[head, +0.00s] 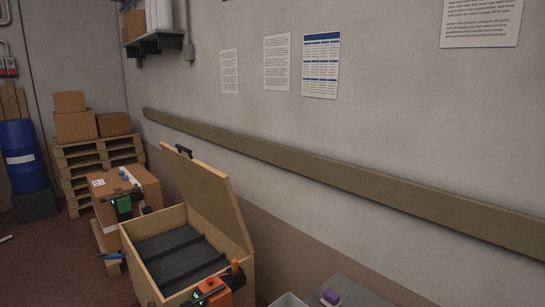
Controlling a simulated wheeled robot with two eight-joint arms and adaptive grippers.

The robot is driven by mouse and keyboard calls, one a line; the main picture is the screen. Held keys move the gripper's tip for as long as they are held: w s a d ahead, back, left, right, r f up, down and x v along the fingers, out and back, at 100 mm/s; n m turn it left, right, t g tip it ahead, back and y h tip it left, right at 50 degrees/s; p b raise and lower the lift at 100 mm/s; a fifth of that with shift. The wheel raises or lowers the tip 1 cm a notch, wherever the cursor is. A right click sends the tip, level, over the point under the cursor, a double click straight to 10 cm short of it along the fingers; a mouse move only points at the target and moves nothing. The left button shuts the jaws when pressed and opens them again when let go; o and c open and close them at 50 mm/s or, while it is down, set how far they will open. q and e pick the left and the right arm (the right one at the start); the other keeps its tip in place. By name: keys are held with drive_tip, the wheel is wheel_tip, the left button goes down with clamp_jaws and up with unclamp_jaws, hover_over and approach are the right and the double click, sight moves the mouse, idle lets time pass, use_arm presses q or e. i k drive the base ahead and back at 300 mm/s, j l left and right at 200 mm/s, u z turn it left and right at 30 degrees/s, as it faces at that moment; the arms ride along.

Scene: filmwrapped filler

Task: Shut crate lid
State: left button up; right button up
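A light wooden crate (139,268) stands low in the head view, left of the middle. Its lid (208,193) stands raised on the far right edge, with its upper edge toward the upper left. A black handle (184,151) sits at the lid's top edge. The crate's inside shows a dark lining (172,250) with dark ridges across it.
Stacked pallets (85,160) with boxes and a blue drum (22,155) stand farther left. A wall rail (340,175) runs behind. A grey surface with a purple object (331,297) is at lower right.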

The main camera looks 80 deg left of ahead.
sight(209, 190)
drive_tip(key=j+u, duration=0.1)
drive_tip(key=u, duration=3.75)
drive_tip(key=i, duration=1.35)
drive_tip(key=i+j+z, duration=0.2)
drive_tip(key=i, duration=0.4)
drive_tip(key=i+j+z, duration=0.2)
drive_tip(key=i, duration=0.35)
drive_tip(key=i+l, duration=0.05)
drive_tip(key=l, duration=0.05)
